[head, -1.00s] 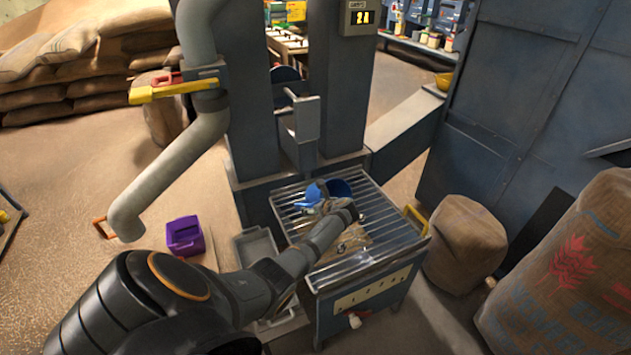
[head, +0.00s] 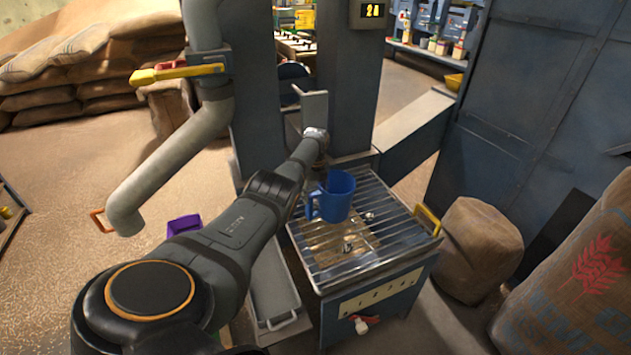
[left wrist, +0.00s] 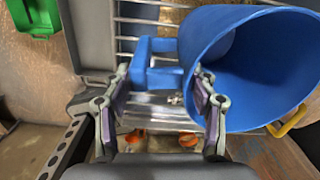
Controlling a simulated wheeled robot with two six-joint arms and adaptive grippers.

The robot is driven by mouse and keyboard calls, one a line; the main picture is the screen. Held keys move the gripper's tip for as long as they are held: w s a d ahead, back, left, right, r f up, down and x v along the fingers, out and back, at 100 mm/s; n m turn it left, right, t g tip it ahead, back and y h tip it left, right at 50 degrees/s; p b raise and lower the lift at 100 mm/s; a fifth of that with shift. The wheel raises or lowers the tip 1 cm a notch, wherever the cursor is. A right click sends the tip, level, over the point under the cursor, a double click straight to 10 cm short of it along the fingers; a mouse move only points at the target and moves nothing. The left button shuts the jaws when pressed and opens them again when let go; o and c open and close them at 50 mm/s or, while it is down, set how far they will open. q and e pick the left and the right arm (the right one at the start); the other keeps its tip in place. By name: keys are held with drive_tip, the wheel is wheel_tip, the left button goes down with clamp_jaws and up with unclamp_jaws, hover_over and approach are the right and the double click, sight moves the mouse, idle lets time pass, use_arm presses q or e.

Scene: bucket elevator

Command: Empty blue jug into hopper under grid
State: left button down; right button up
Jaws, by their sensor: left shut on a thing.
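The blue jug (head: 337,198) is held above the barred grid (head: 395,212) of the hopper (head: 375,297) and looks roughly upright in the head view. My left gripper (head: 318,178) is shut on its handle; the fingers are partly hidden there. In the left wrist view my left gripper (left wrist: 163,108) has the jug's handle (left wrist: 152,62) between its fingers, and the jug's wide mouth (left wrist: 255,70) faces the camera. The visible inside looks bare blue. Tan material (head: 335,243) shows under the grid bars. My right gripper is not in view.
A grey tray (head: 277,290) lies left of the hopper. A purple box (head: 183,224) is partly hidden behind my arm. A pipe (head: 165,170) with a yellow lever (head: 177,73) stands at left. Sacks (head: 480,245) stand close on the right.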

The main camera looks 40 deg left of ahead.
use_arm(q)
drive_tip(key=shift+a+f+b, duration=0.1)
drive_tip(key=shift+f+b, duration=0.4)
drive_tip(key=shift+b, duration=0.15)
drive_tip(key=shift+r, duration=0.2)
wheel_tip(320, 180, up, 5)
drive_tip(key=p, duration=0.4)
drive_tip(key=shift+f, duration=0.2)
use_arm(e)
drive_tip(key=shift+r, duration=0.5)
use_arm(q)
drive_tip(key=shift+f, duration=0.1)
